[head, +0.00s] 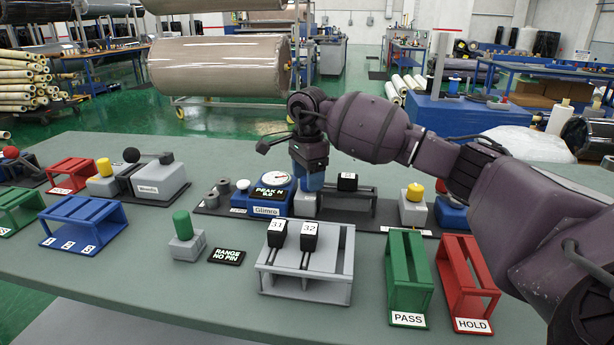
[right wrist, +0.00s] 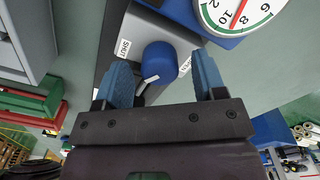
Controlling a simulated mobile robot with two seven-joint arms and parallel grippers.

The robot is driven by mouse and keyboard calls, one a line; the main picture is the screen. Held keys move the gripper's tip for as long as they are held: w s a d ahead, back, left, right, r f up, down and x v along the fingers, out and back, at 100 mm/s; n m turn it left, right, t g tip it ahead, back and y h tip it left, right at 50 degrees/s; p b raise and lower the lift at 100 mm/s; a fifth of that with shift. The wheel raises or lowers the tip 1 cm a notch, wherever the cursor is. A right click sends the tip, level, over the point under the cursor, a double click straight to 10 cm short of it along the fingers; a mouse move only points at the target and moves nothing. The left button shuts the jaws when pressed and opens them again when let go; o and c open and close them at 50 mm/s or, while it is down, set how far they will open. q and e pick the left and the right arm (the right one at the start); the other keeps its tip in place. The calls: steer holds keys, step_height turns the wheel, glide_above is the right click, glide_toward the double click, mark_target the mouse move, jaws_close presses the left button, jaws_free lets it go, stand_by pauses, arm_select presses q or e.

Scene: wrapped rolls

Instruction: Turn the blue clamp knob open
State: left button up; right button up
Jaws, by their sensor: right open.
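The blue clamp knob (right wrist: 160,62) shows in the right wrist view on a grey block (right wrist: 155,25), with a white mark on its side. In the head view my right gripper (head: 308,180) points down over the grey block (head: 304,205) and hides the knob. My left gripper is not in view.
Left of the gripper stands the blue Glimro gauge (head: 268,190) with a dial; right of it is a black piece (head: 347,182) in a fixture. In front are a grey rack (head: 305,262) with pieces 31 and 32, a green PASS rack (head: 408,275) and a red HOLD rack (head: 467,280).

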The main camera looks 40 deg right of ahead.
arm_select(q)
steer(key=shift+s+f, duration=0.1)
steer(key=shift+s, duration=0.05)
arm_select(e)
steer(key=shift+c, duration=0.8)
steer(key=c, duration=0.8)
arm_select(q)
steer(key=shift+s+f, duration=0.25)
